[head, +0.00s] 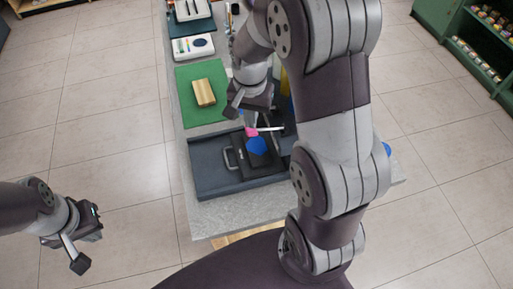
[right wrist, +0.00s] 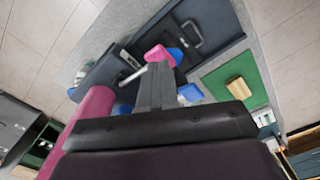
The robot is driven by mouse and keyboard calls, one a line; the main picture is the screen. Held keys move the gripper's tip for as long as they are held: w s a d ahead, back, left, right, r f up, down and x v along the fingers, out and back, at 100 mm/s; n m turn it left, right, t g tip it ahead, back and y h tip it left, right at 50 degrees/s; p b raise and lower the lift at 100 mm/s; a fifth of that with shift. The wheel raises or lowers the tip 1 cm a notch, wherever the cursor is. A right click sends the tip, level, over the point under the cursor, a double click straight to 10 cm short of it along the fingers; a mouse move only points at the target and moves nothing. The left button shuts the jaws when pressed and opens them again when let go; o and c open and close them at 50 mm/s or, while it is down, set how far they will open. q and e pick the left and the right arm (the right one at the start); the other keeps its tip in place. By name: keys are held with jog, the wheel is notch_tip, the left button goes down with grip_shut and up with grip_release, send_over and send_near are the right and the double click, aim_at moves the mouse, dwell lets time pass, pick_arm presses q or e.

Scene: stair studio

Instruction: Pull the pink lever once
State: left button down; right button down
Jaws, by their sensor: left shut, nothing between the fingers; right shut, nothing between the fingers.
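The pink lever has a pink knob (head: 251,131) on a thin white rod over a dark machine, and the knob shows in the right wrist view (right wrist: 160,52). My right gripper (head: 232,111) is shut and empty, just up and left of the knob in the head view. In the right wrist view its closed fingers (right wrist: 156,68) end right at the knob; I cannot tell whether they touch. My left gripper (head: 80,264) is shut and empty, over the floor left of the counter. My right arm hides the right part of the machine in the head view.
A blue round piece (head: 256,146) lies below the knob on a dark plate with a handle (head: 228,157). A wooden block (head: 204,92) rests on a green mat (head: 190,75). A magenta cylinder (right wrist: 90,112) stands close by in the right wrist view.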

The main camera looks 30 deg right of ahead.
aim_at(251, 131)
jog(key=shift+f, duration=0.2)
jog(key=shift+f+b, duration=2)
jog(key=shift+f, duration=0.9)
jog(key=shift+r, duration=0.1)
notch_tip(251, 131, up, 6)
jog(key=p, duration=0.5)
jog(key=shift+p, duration=0.3)
notch_tip(251, 131, up, 6)
jog(key=p, duration=0.5)
